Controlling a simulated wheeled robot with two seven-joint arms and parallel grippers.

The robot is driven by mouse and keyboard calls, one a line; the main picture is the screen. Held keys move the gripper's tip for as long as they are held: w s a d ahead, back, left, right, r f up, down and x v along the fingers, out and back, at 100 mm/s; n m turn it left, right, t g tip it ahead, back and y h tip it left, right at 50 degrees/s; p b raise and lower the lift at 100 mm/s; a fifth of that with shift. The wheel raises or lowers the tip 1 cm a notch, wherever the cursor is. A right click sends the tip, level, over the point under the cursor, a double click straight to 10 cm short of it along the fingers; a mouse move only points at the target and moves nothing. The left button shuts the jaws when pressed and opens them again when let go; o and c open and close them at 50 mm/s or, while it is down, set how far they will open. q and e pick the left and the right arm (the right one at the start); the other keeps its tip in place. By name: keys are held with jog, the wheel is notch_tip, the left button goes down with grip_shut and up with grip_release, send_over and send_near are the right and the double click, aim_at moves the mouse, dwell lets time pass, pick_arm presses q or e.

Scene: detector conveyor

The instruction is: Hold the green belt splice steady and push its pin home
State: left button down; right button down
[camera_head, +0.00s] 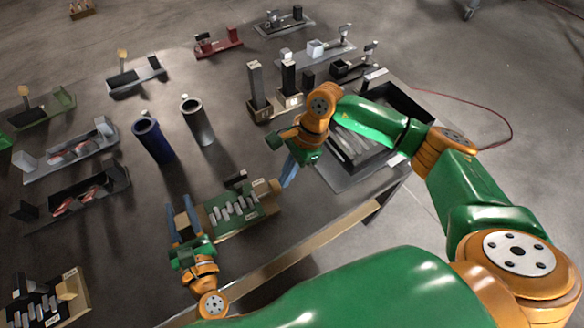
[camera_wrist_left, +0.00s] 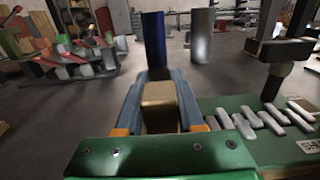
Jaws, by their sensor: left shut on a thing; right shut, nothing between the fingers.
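The green belt splice (camera_head: 236,209) lies on the table with a row of slanted pale metal bars across it. It also shows at the right of the left wrist view (camera_wrist_left: 238,106). My left gripper (camera_head: 181,210) is shut on the tan block (camera_wrist_left: 158,106) at the splice's left end, one blue finger on each side. My right gripper (camera_head: 287,178) is shut and empty, its fingertips pointing down close to the tan right end of the splice (camera_head: 266,187). I cannot tell whether they touch it. I cannot make out the pin itself.
A blue cylinder (camera_head: 153,140) and a grey cylinder (camera_head: 198,122) stand behind the splice. A dark tray (camera_head: 392,100) lies under my right arm. Another splice with bars (camera_head: 38,306) sits at the lower left. The wooden table edge (camera_head: 310,232) runs in front.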

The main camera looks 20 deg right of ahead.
aim_at(272, 186)
jog(key=a, duration=0.3)
jog(key=shift+s+a, duration=0.2)
jog(key=shift+s, duration=0.05)
jog(key=shift+d, duration=0.1)
jog(key=d, duration=0.4)
jog(key=shift+w+d, duration=0.15)
jog(key=shift+w, duration=0.15)
jog(key=v, duration=1)
pick_arm(q)
jog(key=shift+c, duration=2.2)
grip_release()
pick_arm(e)
jog(key=shift+a, duration=0.2)
